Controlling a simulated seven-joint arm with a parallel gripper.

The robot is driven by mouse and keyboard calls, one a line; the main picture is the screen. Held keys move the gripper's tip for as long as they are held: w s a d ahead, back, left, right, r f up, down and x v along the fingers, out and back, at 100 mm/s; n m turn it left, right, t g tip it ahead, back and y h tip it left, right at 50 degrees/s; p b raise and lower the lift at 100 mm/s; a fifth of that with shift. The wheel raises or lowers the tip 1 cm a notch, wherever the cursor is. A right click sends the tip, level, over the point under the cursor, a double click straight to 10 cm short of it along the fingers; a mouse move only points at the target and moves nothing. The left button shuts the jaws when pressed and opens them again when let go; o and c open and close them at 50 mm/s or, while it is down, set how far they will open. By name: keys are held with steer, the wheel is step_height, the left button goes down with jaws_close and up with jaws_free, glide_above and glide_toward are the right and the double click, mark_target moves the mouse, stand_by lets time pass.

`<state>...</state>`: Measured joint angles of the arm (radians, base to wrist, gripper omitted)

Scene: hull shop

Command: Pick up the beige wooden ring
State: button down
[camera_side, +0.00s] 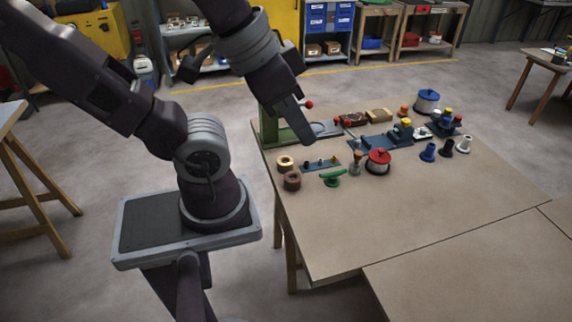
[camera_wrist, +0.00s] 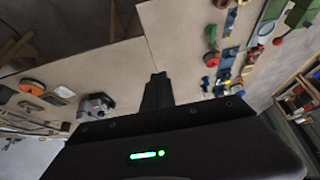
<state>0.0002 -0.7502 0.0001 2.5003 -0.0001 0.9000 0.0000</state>
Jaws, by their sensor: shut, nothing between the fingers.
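The beige wooden ring (camera_side: 285,162) lies near the left edge of the wooden table in the side view, just behind a darker brown ring (camera_side: 291,181). My gripper (camera_side: 308,140) is above the table, up and to the right of the beige ring in the picture, and apart from it. Its fingers are shut and empty. In the wrist view my gripper (camera_wrist: 159,80) shows its fingers together over bare tabletop. I cannot make out the beige ring in the wrist view.
A blue plate with small pegs (camera_side: 321,164), a green-handled object (camera_side: 332,177) and a red-lidded pot (camera_side: 378,161) stand right of the rings. A green press-like stand (camera_side: 283,128) is behind. The table's front (camera_side: 400,220) is clear.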

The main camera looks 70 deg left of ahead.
steer(key=c, duration=0.6)
jaws_free()
steer(key=m+g+y, duration=0.4)
steer(key=m+g, duration=0.3)
steer(key=m, duration=0.8)
glide_above(285, 163)
steer(key=d, duration=0.3)
steer(key=f, duration=2.9)
steer(key=shift+w+d+f, duration=0.1)
steer(key=shift+w+d, duration=0.1)
steer(key=shift+w, duration=0.1)
steer(key=x, duration=0.3)
steer(key=a+x, duration=0.1)
steer(key=x, duration=0.2)
steer(key=shift+w, duration=0.15)
